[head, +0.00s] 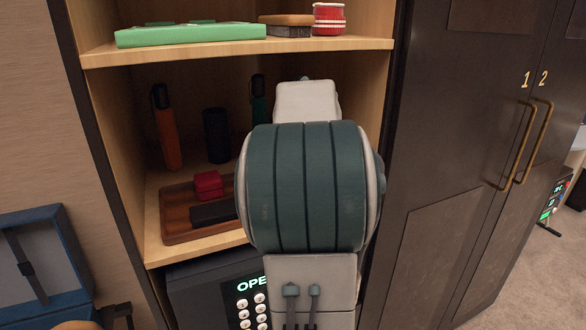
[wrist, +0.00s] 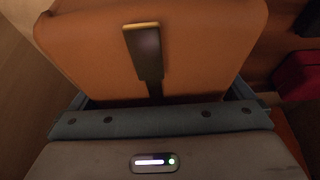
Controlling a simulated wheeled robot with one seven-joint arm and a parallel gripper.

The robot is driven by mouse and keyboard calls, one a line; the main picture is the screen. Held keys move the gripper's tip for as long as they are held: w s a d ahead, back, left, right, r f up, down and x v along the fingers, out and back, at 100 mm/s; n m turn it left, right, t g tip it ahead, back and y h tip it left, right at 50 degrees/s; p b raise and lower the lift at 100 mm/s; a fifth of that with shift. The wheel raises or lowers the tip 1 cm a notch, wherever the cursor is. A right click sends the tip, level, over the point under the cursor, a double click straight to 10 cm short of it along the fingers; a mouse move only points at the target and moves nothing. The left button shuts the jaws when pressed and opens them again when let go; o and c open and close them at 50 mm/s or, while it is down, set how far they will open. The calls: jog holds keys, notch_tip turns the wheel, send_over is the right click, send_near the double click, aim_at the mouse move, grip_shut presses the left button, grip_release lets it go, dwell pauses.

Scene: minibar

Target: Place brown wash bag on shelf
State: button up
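The brown wash bag (wrist: 195,60) fills the upper middle of the wrist view, orange-brown with a dark strap and a gold-edged tip. My gripper (wrist: 158,98) has its blue-grey fingers at the bag's two sides, and the bag sits between them close to the palm. The fingertips and the bag's underside are hidden, so I cannot tell whether it touches the shelf. In the head view my arm reaches into the middle shelf (head: 158,257) and hides both gripper and bag.
A wooden tray (head: 178,238) on the middle shelf holds a red box (head: 208,184) and a dark case (head: 213,212). An orange bottle (head: 167,132) and a dark cylinder (head: 215,135) stand behind. The upper shelf (head: 290,45) is above, a safe (head: 200,290) below.

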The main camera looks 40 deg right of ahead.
jog(key=shift+r, duration=0.15)
jog(key=shift+r, duration=0.3)
jog(key=v, duration=0.3)
jog(key=shift+s, duration=0.15)
jog(key=s+a+b, duration=0.1)
jog(key=s+a, duration=0.1)
jog(key=s, duration=0.9)
jog(key=shift+s+a+f, duration=0.25)
jog(key=shift+a, duration=0.15)
dwell(0.4)
